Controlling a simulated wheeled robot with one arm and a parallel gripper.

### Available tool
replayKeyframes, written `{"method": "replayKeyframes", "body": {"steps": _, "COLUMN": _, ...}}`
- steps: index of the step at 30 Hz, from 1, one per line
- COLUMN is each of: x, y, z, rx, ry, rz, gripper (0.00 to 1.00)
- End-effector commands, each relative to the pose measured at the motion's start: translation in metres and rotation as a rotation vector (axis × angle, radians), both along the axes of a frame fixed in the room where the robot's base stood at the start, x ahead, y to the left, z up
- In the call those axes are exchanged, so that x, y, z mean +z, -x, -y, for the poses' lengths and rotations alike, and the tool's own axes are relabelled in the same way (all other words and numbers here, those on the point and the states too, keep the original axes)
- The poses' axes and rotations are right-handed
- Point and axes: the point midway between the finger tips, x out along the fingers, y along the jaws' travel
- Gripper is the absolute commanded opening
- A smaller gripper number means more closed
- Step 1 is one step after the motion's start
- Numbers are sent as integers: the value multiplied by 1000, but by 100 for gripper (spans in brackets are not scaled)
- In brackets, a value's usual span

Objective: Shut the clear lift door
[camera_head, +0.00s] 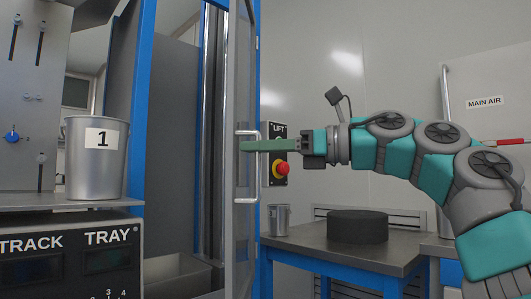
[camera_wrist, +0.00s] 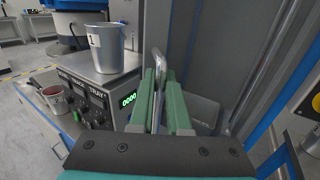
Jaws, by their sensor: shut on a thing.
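The clear lift door (camera_head: 240,75) stands open in the head view, seen nearly edge-on, in front of the blue-framed lift. Its upright metal handle (camera_head: 258,185) is on the door's face. My gripper (camera_head: 250,146) reaches in from the right with its green fingers at the upper part of the handle. In the wrist view the handle (camera_wrist: 158,62) runs up between the two green fingers (camera_wrist: 161,95), and my gripper is shut on it. The lower part of the handle is hidden in the wrist view.
A metal bucket marked 1 (camera_head: 96,160) stands above the TRACK and TRAY panel (camera_head: 70,250) at the left. Behind the door are the LIFT box with a red stop button (camera_head: 281,168), a small metal cup (camera_head: 279,220) and a dark round block (camera_head: 357,227) on a table (camera_head: 340,257).

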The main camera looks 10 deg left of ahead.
Motion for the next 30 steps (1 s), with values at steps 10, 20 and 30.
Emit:
{"method": "replayKeyframes", "body": {"steps": 10, "x": -1, "y": 3, "z": -13, "rx": -45, "ry": -2, "rz": 0, "gripper": 0}}
{"method": "replayKeyframes", "body": {"steps": 20, "x": 0, "y": 5, "z": -29, "rx": -97, "ry": -2, "rz": 1, "gripper": 0}}
{"method": "replayKeyframes", "body": {"steps": 30, "x": 0, "y": 6, "z": -49, "rx": -173, "ry": -3, "rz": 1, "gripper": 0}}
